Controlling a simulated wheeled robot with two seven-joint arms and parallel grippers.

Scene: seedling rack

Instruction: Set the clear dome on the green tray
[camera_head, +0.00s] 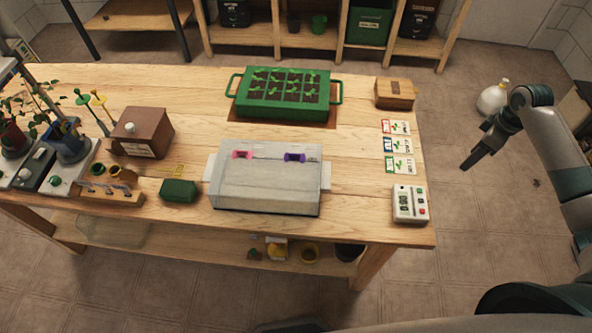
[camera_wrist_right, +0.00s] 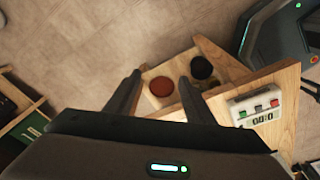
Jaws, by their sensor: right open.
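The clear dome (camera_head: 265,185) sits on the wooden table near its front edge. It is a see-through box with a pale tab at each side, and a pink and a purple piece show on its top part. The green tray (camera_head: 283,112) stands behind it at the back of the table, with several seedlings in dark cells and a handle at each end. My right gripper (camera_head: 474,162) is open and empty, out over the floor to the right of the table. Its two fingers (camera_wrist_right: 158,95) show in the right wrist view with nothing between them. My left gripper is not in view.
A brown wooden box (camera_head: 395,93), several seed cards (camera_head: 398,146) and a white timer (camera_head: 410,204) line the table's right end. The timer also shows in the right wrist view (camera_wrist_right: 257,107). A brown box (camera_head: 142,133), a dark green block (camera_head: 179,190) and potted plants are at left.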

